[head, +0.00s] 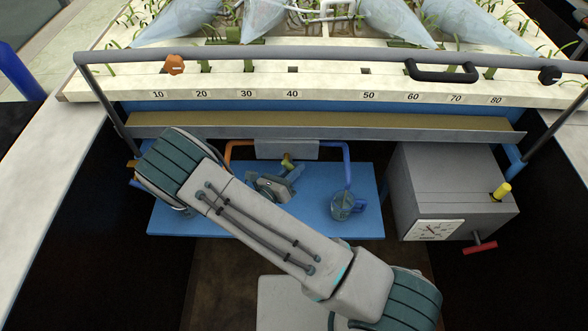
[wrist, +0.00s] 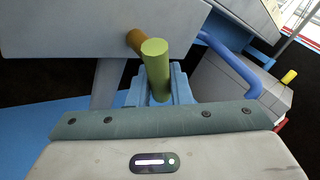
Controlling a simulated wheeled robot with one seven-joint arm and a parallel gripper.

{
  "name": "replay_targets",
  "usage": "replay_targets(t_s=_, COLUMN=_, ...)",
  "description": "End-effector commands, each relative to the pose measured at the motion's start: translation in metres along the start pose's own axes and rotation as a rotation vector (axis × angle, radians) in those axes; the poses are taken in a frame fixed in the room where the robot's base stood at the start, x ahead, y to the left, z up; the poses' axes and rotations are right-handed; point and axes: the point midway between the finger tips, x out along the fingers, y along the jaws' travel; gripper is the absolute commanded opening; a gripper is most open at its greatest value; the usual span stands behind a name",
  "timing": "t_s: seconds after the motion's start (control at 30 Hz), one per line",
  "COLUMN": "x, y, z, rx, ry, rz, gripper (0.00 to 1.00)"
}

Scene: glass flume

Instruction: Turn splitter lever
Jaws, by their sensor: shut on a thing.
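The splitter lever has a green, round-ended grip (wrist: 155,68) and points towards the wrist camera. In the head view its yellow-green end (head: 288,161) shows just below the grey splitter box (head: 286,149). The box also fills the upper left of the wrist view (wrist: 90,45). My gripper (wrist: 160,88) is shut on the lever, with blue fingers on either side of the grip. In the head view my gripper (head: 280,182) is small and partly hidden by my arm. An orange pipe (head: 228,155) and a blue pipe (head: 347,165) leave the box's two sides.
A clear jug (head: 346,206) stands on the blue shelf (head: 310,222) at right. A grey cabinet (head: 430,185) with a dial, yellow knob and red handle stands further right. The flume rail (head: 330,54) and numbered scale (head: 330,95) run across above.

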Motion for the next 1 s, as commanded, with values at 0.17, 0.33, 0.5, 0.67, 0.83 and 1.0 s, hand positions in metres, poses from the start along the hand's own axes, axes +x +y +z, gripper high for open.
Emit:
replay_targets(t_s=0.17, x=-0.001, y=0.002, z=0.0, rx=0.036, ry=0.027, rz=0.012, gripper=0.0)
replay_targets(t_s=0.33, x=-0.004, y=0.005, z=0.0, rx=0.112, ry=0.082, rz=0.043, gripper=0.0)
replay_targets(t_s=0.5, x=-0.006, y=0.009, z=0.0, rx=0.213, ry=0.152, rz=0.08, gripper=0.0)
replay_targets(t_s=0.67, x=-0.009, y=0.012, z=0.0, rx=0.302, ry=0.215, rz=0.115, gripper=0.0)
replay_targets(t_s=0.83, x=-0.011, y=0.015, z=0.0, rx=0.38, ry=0.271, rz=0.145, gripper=0.0)
replay_targets(t_s=1.0, x=-0.013, y=0.016, z=0.001, rx=0.432, ry=0.308, rz=0.165, gripper=0.0)
